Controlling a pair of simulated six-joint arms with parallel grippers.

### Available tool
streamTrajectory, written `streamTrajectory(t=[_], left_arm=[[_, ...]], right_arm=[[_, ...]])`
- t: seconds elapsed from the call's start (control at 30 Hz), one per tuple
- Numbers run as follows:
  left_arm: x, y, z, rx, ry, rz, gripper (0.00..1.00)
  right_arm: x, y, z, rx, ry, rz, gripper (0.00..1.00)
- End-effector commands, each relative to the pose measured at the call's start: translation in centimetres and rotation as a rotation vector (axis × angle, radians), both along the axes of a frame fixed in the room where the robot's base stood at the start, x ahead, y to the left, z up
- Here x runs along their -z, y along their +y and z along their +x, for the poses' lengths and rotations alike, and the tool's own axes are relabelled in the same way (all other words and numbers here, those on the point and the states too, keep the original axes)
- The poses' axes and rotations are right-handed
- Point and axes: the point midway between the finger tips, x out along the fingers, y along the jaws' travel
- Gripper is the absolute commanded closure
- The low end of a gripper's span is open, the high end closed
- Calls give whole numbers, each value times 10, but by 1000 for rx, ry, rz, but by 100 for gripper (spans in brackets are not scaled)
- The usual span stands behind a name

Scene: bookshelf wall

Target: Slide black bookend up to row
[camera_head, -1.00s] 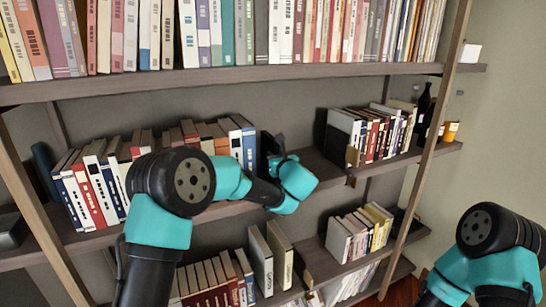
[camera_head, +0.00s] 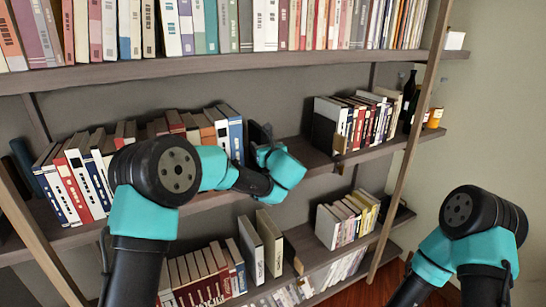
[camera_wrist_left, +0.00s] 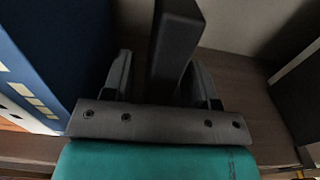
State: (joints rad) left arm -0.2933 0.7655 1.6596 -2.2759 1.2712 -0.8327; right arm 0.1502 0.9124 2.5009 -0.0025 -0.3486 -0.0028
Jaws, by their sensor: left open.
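The black bookend (camera_wrist_left: 175,45) stands upright on the middle shelf, between the two fingers of my left gripper (camera_wrist_left: 163,82) in the left wrist view. The fingers are open, with a gap on at least the left side of the bookend. In the head view the bookend (camera_head: 257,138) is partly hidden by my left gripper (camera_head: 266,150). The row of books (camera_head: 130,150) is left of it and ends in a blue book (camera_head: 235,130), also in the left wrist view (camera_wrist_left: 55,55). A gap separates the blue book from the bookend. My right gripper is not in view.
Right of the gripper, a black-ended book group (camera_head: 355,125) stands on the same shelf, with bare shelf (camera_head: 310,155) between. Dark bottles (camera_head: 409,95) and an orange jar (camera_head: 434,117) are at the far right. The upper shelf (camera_head: 260,67) runs above my left arm.

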Motion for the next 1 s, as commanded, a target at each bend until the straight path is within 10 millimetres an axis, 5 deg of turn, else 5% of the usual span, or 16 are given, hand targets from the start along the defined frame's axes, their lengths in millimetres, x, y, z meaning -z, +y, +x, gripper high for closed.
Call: streamTrajectory(t=[1.0], left_arm=[[0,-89,-139,2,-1,-1,47]], right_arm=[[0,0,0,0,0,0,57]])
